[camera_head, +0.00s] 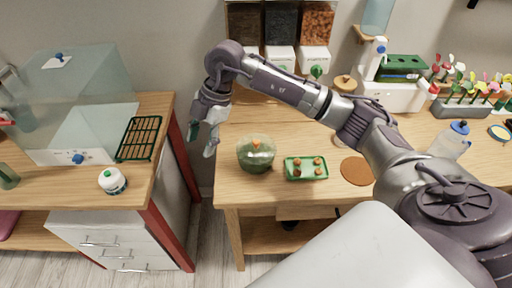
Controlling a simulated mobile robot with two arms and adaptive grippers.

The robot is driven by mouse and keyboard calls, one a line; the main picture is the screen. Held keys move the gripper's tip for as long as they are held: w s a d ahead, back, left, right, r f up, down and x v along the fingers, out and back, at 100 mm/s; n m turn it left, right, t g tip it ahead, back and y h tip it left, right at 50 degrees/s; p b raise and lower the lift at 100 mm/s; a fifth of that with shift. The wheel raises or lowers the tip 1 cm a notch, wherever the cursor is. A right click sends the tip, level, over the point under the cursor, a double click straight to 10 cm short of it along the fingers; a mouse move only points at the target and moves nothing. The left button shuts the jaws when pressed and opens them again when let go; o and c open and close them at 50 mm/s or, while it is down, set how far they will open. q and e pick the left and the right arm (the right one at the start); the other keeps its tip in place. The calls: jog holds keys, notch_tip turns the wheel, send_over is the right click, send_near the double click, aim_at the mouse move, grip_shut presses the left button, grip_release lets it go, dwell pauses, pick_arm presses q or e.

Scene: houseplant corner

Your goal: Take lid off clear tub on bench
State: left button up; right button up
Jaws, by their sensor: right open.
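A round clear tub (255,160) with green contents stands on the wooden bench (232,188), near its front left. My left gripper is not in view.
A green tray (306,168) with several small pots and a brown round mat (357,171) lie right of the tub. Dispensers (281,30) stand behind. A left table (165,105) carries a large clear box (75,85), a green rack (138,138) and a white jar (113,181).

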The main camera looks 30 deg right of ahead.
jog(key=d+r+m+h, duration=0.3)
jog(key=d+m+h, duration=0.25)
jog(key=d, duration=0.85)
jog(key=p, duration=0.1)
send_over(256, 141)
jog(key=shift+n+g+h, duration=0.25)
jog(key=shift+n+g, duration=0.05)
jog(key=shift+n, duration=0.05)
jog(key=f, duration=0.6)
jog(key=shift+w+a+f, duration=0.15)
jog(key=shift+a+f, duration=0.1)
jog(key=shift+a, duration=0.15)
jog(key=shift+f, duration=0.55)
jog(key=shift+d+f+p, duration=0.1)
jog(key=shift+f+p, duration=0.25)
jog(key=shift+p, duration=0.05)
jog(key=f, duration=0.1)
jog(key=f+p, duration=0.1)
jog(key=f, duration=0.1)
jog(key=shift+s+d+f+p, duration=0.2)
jog(key=shift+f+p, duration=0.1)
jog(key=shift+f, duration=0.45)
grip_shut()
